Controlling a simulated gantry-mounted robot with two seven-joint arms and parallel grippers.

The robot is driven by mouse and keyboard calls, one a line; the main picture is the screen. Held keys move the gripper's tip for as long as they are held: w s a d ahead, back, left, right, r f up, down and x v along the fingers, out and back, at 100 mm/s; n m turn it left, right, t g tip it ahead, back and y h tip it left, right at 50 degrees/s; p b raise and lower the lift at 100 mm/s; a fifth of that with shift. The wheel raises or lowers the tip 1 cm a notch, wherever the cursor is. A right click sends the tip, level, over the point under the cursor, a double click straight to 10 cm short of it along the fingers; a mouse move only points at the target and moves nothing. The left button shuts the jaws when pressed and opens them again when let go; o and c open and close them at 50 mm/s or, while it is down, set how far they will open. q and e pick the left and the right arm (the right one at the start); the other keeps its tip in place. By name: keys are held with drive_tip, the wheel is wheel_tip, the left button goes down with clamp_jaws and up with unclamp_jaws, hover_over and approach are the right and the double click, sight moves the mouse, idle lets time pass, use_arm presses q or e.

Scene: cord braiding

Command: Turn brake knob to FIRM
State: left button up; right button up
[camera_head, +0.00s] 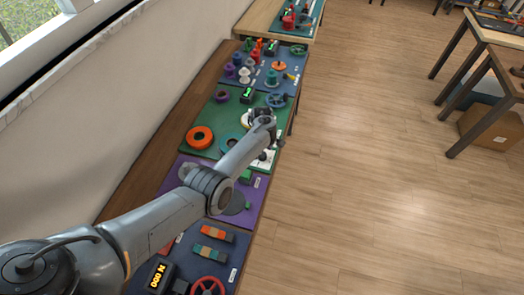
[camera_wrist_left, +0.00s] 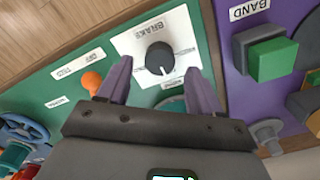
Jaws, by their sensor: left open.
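The brake knob (camera_wrist_left: 159,56) is a round black knob with a white pointer line. It sits on a white plate (camera_wrist_left: 182,31) marked BRAKE, which appears upside down in the left wrist view. The pointer line points toward the bottom of that view, near a small label too small to read. My left gripper (camera_wrist_left: 160,68) is open, its two purple fingers on either side of the knob with gaps visible. My right gripper is not in view.
An orange knob (camera_wrist_left: 92,81) and a blue handwheel (camera_wrist_left: 22,130) are left of the plate in the wrist view. A green block (camera_wrist_left: 272,58) stands on the purple panel to the right. In the head view, an orange ring (camera_head: 200,138) lies on the green panel.

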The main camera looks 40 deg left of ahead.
use_arm(q)
wheel_tip(320, 180, up, 8)
drive_tip(key=p, duration=0.2)
drive_tip(key=shift+r, duration=0.15)
idle(0.4)
